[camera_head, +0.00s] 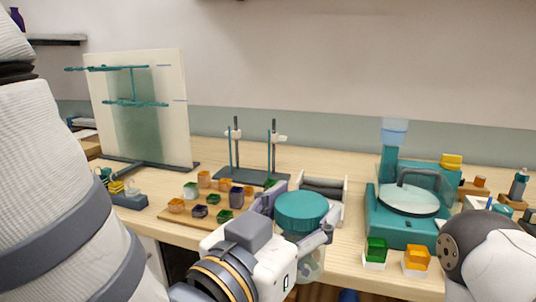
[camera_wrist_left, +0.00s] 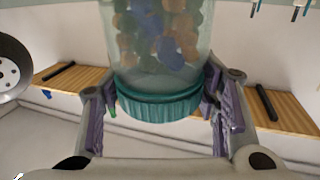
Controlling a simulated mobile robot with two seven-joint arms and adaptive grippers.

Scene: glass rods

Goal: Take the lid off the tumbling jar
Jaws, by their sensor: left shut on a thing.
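The tumbling jar (camera_head: 311,264) is clear glass with a wide teal lid (camera_head: 301,208) on top. In the left wrist view the jar (camera_wrist_left: 160,50) appears upside down, holding several brown, green and blue stones. The lid (camera_wrist_left: 160,105) sits against the jar's mouth with no visible gap. My left gripper (camera_head: 297,217) is shut on the lid, a finger on each side of it. In the left wrist view its fingers (camera_wrist_left: 160,112) flank the ribbed lid rim. The jar's base is hidden in the head view. My right gripper is out of sight.
A wooden tray (camera_head: 172,214) with several coloured cubes lies left of the lid. A teal machine (camera_head: 400,230) stands at the right, with green (camera_head: 376,250) and orange (camera_head: 416,258) blocks before it. A rod stand (camera_head: 250,178) is behind. The jar appears at the table's front edge.

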